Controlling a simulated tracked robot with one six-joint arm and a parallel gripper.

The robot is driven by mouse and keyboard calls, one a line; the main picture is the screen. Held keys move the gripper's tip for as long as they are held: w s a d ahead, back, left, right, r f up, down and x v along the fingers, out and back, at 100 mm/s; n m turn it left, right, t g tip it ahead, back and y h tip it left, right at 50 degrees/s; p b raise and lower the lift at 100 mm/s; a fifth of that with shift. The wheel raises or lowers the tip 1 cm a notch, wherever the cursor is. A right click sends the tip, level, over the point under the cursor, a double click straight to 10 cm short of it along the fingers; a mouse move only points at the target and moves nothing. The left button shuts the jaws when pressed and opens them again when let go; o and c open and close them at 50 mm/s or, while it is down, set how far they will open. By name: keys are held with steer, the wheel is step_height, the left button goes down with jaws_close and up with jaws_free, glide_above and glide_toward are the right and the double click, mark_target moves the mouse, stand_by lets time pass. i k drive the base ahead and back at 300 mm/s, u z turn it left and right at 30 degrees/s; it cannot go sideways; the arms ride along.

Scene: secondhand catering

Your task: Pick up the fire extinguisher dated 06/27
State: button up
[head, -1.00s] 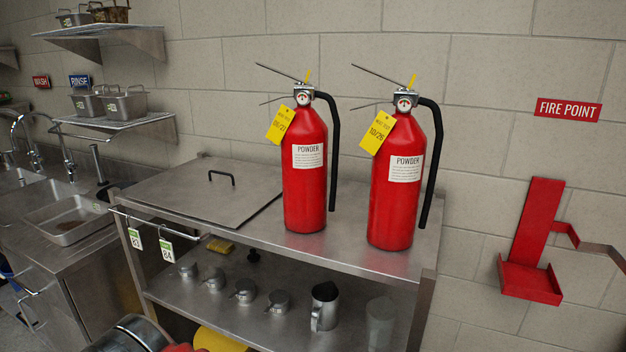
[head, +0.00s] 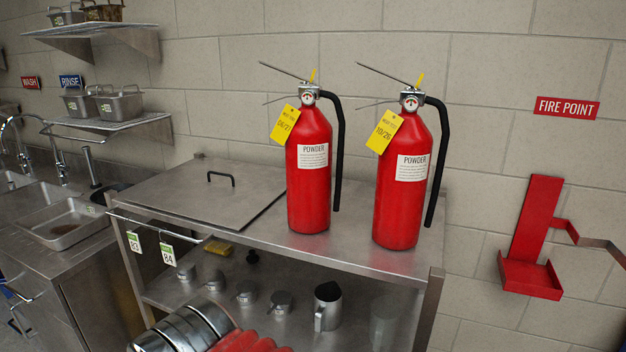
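Two red fire extinguishers stand upright side by side on the steel top of a shelf unit. The left extinguisher (head: 308,195) has a yellow tag (head: 284,122) that appears to read 06/27; its first digit is not crisp. The right extinguisher (head: 399,205) has a yellow tag (head: 384,131) reading 10/26. Both have a white POWDER label, a gauge, and a black hose on the right side. Silver banded and red ribbed parts of my arm show at the bottom edge, well below the extinguishers. My gripper's fingers cannot be made out.
A steel lid (head: 190,196) lies on the left of the unit top (head: 345,254). Several small pans and a metal jug (head: 327,306) stand on the lower shelf. A sink (head: 70,222) is at left. A red bracket (head: 534,235) hangs under a FIRE POINT sign (head: 566,108) at right.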

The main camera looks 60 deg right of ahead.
mark_target(306, 135)
steer(key=i, duration=1)
